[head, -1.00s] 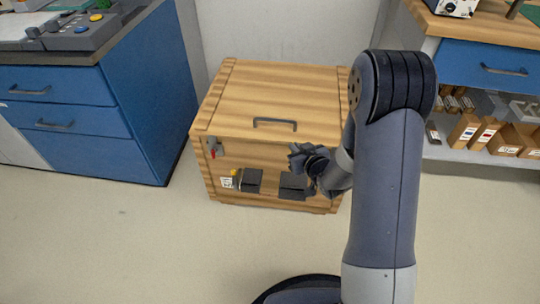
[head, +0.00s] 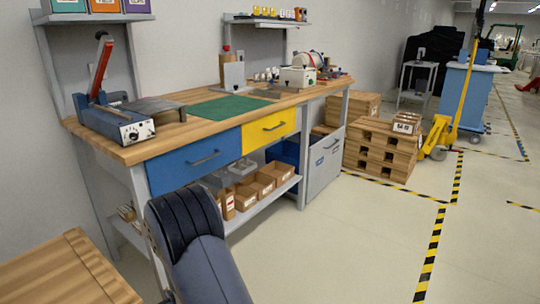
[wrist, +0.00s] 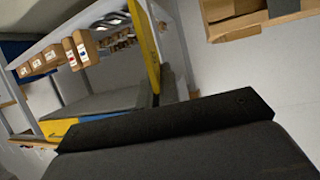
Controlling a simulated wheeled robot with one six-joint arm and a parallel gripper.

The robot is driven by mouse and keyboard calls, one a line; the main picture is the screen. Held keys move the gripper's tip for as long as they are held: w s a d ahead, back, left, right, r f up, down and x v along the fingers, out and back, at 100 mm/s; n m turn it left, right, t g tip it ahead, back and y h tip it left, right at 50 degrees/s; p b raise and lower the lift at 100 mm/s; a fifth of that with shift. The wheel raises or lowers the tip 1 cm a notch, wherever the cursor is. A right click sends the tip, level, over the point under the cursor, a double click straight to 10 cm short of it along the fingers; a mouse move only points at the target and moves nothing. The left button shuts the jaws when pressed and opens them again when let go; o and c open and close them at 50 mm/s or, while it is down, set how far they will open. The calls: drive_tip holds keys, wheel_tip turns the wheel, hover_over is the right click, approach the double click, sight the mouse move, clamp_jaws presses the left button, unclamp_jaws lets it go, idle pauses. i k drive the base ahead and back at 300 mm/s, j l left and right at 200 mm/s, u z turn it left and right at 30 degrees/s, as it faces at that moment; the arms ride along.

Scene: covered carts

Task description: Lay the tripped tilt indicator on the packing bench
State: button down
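The packing bench (head: 172,134) has a wooden top, a blue and a yellow drawer and a lower shelf. It stands along the wall in the head view. Its drawers and shelf boxes also appear, tilted, in the wrist view. My gripper (wrist: 165,122) shows only as a broad dark shape across the bottom of the wrist view, and its fingers cannot be made out. In the head view it is hidden below the frame, with only my arm link showing. I cannot make out a tilt indicator in either current view.
A sealer with a red lever (head: 118,115) stands on the bench's left end. A green mat (head: 232,107) lies bare in the middle. A white device (head: 297,78) and small items fill the right end. A wooden crate lid (head: 62,272) is at lower left.

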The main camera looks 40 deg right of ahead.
sight(214, 109)
drive_tip(key=i+l+z, duration=0.75)
drive_tip(key=k, duration=0.1)
